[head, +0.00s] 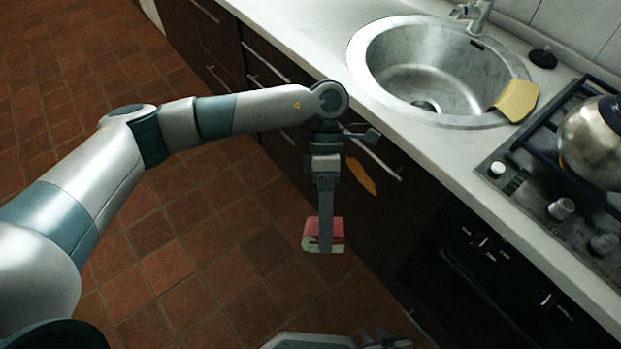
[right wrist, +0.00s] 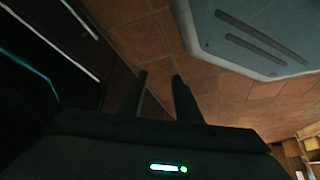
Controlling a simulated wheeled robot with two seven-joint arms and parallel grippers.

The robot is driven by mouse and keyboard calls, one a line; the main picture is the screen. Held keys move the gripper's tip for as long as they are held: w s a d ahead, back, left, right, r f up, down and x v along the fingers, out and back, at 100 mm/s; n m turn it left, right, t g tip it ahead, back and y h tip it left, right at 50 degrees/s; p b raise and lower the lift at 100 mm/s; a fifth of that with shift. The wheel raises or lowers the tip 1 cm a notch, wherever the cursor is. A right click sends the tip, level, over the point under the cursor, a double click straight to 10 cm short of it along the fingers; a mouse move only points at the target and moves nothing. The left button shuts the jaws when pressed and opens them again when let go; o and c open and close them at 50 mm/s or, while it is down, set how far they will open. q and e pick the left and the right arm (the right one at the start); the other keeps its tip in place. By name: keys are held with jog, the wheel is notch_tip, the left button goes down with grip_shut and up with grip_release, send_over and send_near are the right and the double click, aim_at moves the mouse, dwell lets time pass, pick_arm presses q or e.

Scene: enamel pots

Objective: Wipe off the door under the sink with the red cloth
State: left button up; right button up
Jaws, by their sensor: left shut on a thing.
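The door under the sink (head: 398,212) is dark brown with a bar handle near its top. An orange-yellow smear (head: 361,176) marks its upper part. My left gripper (head: 325,238) points down in front of the door and is shut on the red cloth (head: 338,235), a folded red piece with a pale side. The cloth is left of and lower than the smear in the head view, and I cannot tell whether it touches the door. My right gripper (right wrist: 160,76) is open and empty in the right wrist view, its two dark fingers apart.
A kettle (head: 592,143) stands on the hob at right, above a black oven (head: 500,275). Tiled floor (head: 190,270) lies open at left.

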pick_arm(q)
jog(key=w+d+f+n+t+h+b, duration=0.1)
jog(key=w+f+n+t+h+b, duration=0.1)
jog(key=w+n+t+h+b, duration=0.35)
jog(key=w+d+f+n+t+h+b, duration=0.1)
jog(key=w+f+n+t+h+b, duration=0.15)
jog(key=w+n+h, duration=0.7)
jog(key=w+a+f+n+t+y+b, duration=0.1)
jog(key=w+a+f+n+t+b, duration=0.2)
jog(key=f, duration=0.5)
jog(key=w+a+f+n+t+y+b, duration=0.1)
jog(key=w+a+f+n+t+b, duration=0.3)
jog(key=w+f+n+t, duration=0.3)
jog(key=shift+w+a+f+t+b, duration=0.15)
jog(key=shift+w+f+t+b, duration=0.3)
jog(key=shift+t, duration=0.75)
pick_arm(e)
jog(key=w+a+r+t+y, duration=0.1)
jog(key=w+a+r+t, duration=0.1)
jog(key=r, duration=0.7)
jog(key=w+a+r+t+y, duration=0.1)
jog(key=w+a+r+t, duration=0.2)
jog(key=r, duration=0.7)
jog(key=w+a, duration=0.1)
jog(key=w, duration=0.1)
jog(key=shift+w+y, duration=0.3)
jog(key=shift+y, duration=0.1)
jog(key=shift+w+r, duration=0.15)
